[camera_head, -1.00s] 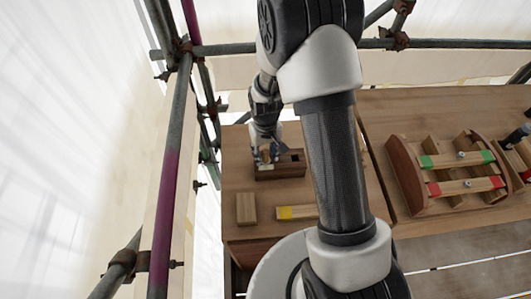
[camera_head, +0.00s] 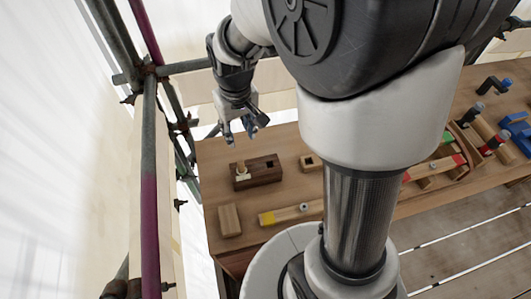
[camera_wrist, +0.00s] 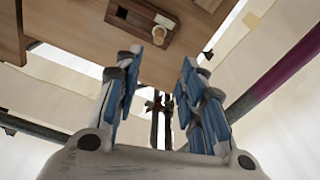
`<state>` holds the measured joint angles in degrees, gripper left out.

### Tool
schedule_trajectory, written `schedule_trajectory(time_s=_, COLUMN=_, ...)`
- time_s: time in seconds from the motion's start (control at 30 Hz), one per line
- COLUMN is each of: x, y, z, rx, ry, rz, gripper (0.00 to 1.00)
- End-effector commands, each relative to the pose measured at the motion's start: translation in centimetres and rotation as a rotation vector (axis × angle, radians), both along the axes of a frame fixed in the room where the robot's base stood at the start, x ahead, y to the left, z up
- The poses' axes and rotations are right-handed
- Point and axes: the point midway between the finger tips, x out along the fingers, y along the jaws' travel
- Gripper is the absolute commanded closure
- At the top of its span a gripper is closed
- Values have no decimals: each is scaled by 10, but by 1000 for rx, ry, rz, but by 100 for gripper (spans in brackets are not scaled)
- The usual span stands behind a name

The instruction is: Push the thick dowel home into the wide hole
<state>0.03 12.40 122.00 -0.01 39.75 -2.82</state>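A dark wooden block (camera_head: 262,179) lies on the table, with a dark, empty square hole in its right part. A pale dowel (camera_head: 242,171) stands up out of the block's left part; how deep it sits I cannot tell. In the wrist view the block (camera_wrist: 140,20) is at the top, and the dowel's pale round end (camera_wrist: 159,35) shows near its right end. My gripper (camera_head: 239,133) is above and behind the block, apart from the dowel. In the wrist view its blue-padded fingers (camera_wrist: 160,80) are spread with nothing between them.
A plain wooden block (camera_head: 229,220) and a yellow-ended bar (camera_head: 290,213) lie in front. A small block with a hole (camera_head: 311,163) is to the right. Red and black-handled tools (camera_head: 495,142) are farther right. Scaffold poles (camera_head: 149,160) stand left of the table.

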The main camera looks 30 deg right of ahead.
Motion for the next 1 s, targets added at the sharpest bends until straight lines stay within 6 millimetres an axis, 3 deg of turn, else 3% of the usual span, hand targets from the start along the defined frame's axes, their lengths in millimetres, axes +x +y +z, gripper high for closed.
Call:
schedule_trajectory(time_s=0.03, x=-14, y=0, z=26, rx=0, ry=-37, rz=-4, gripper=63)
schedule_trajectory(time_s=0.2, x=-67, y=0, z=84, rx=2, ry=-126, rz=-20, gripper=63)
schedule_trajectory(time_s=0.4, x=-133, y=-1, z=121, rx=7, ry=-225, rz=-36, gripper=63)
schedule_trajectory(time_s=0.63, x=-179, y=-1, z=130, rx=10, ry=-294, rz=-47, gripper=63)
schedule_trajectory(time_s=1.0, x=-187, y=-1, z=131, rx=11, ry=-305, rz=-50, gripper=63)
